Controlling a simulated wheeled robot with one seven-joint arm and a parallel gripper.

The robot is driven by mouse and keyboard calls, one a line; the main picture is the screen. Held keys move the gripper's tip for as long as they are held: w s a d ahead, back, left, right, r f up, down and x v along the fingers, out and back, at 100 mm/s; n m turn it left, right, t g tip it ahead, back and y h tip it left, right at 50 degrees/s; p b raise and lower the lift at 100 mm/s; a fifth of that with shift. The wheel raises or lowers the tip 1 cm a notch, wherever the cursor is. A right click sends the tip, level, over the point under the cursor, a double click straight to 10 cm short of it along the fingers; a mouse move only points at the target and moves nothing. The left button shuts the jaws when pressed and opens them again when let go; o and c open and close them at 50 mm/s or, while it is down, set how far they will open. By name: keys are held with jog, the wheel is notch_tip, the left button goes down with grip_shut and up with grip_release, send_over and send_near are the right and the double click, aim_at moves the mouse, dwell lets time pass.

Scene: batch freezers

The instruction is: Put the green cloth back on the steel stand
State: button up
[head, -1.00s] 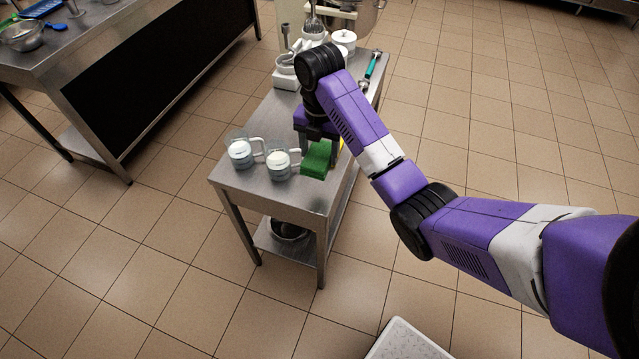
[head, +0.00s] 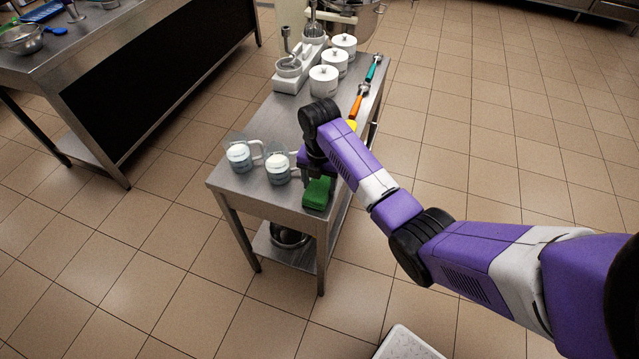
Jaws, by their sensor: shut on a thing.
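The green cloth (head: 318,194) is at the near right corner of the steel stand (head: 255,195), at the level of its top. My gripper (head: 316,176) is shut on the cloth and partly hidden behind it and my wrist. I cannot tell whether the cloth touches the steel top. Two clear jugs with white contents, the left jug (head: 239,157) and the right jug (head: 277,166), stand just left of my gripper.
A yellow item (head: 351,125) shows beside my wrist. A bowl (head: 288,235) is on the lower shelf. The stand's front left top is clear.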

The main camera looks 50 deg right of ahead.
aim_at(319, 186)
jog(key=shift+f, duration=0.15)
jog(key=o, duration=1.4)
jog(key=shift+o, duration=0.2)
notch_tip(319, 186, up, 12)
jog(key=p, duration=0.1)
jog(key=shift+r+p, duration=0.2)
jog(key=shift+p, duration=0.15)
